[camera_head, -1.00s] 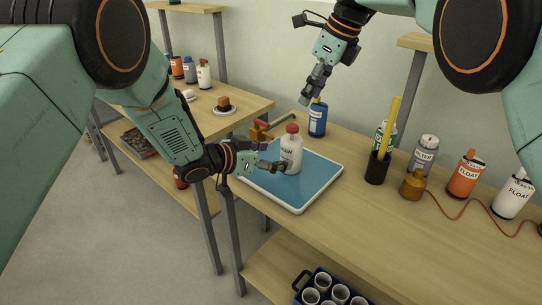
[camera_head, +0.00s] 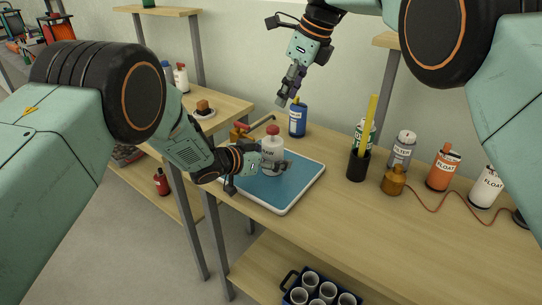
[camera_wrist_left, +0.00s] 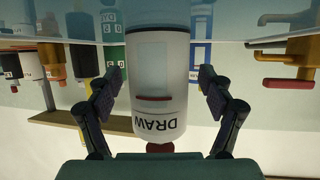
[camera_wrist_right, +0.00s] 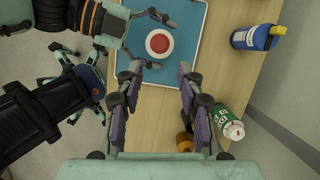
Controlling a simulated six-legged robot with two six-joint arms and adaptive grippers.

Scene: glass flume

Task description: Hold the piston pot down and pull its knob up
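The piston pot (camera_head: 271,157) is a white cylinder with a red knob (camera_head: 273,130), upright on a blue tray (camera_head: 290,190). My left gripper (camera_head: 268,164) is low at the pot, its fingers open on either side. In the left wrist view, the pot (camera_wrist_left: 160,80) appears upside down with its DRAW label, and gaps show between it and both fingers. My right gripper (camera_head: 283,102) is open and empty, higher up and behind the pot. In the right wrist view, the knob (camera_wrist_right: 159,43) shows from above, beyond the spread fingertips (camera_wrist_right: 158,73).
A blue bottle (camera_head: 298,120) stands behind the tray, and a brass tap with a red handle (camera_head: 242,128) at its back left. A black cup with a yellow stick (camera_head: 358,165), a brass pot (camera_head: 394,181) and labelled bottles stand to the right. The front right tabletop is clear.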

